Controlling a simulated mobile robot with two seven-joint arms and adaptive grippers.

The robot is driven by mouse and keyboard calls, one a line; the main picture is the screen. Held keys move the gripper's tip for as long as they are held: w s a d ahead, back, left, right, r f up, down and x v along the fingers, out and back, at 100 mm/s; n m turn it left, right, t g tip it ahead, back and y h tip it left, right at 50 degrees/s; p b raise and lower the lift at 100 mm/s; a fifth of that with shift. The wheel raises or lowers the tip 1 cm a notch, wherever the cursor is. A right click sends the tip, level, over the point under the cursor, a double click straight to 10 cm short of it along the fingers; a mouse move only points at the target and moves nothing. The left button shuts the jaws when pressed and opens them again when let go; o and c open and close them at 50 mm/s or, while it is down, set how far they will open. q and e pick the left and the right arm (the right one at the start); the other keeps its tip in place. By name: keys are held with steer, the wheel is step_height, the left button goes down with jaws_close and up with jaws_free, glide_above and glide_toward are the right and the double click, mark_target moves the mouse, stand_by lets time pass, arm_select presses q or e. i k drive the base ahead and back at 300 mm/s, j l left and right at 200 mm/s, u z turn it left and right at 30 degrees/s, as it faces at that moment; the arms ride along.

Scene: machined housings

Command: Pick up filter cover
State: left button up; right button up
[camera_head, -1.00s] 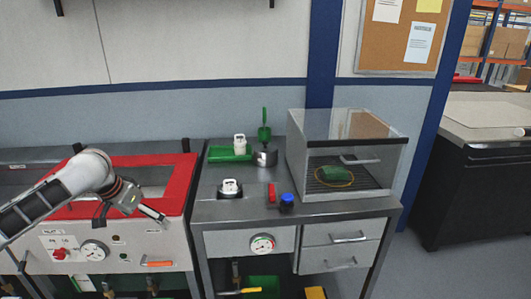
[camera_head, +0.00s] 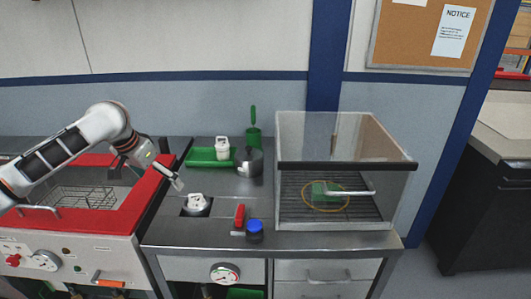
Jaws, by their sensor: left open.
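My left gripper (camera_head: 150,175) comes in from the left, open and empty, above the right edge of the red-rimmed basin. One fingertip is close to the left of a white machined part (camera_head: 198,202), which sits in a dark square recess on the steel bench. A second white part (camera_head: 222,148) stands upright on a green tray (camera_head: 203,158) farther back. I cannot tell which of these, if either, is the filter cover. My right gripper is not in view.
A red-rimmed basin (camera_head: 128,222) with a wire basket (camera_head: 82,198) is at left. A clear-walled box (camera_head: 300,150) stands on the right of the bench. A metal pot (camera_head: 249,163), a red piece (camera_head: 239,216) and a blue-topped knob (camera_head: 255,228) lie between.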

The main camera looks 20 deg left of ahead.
mark_target(249, 161)
steer(key=i+l, duration=0.8)
steer(key=i, duration=0.15)
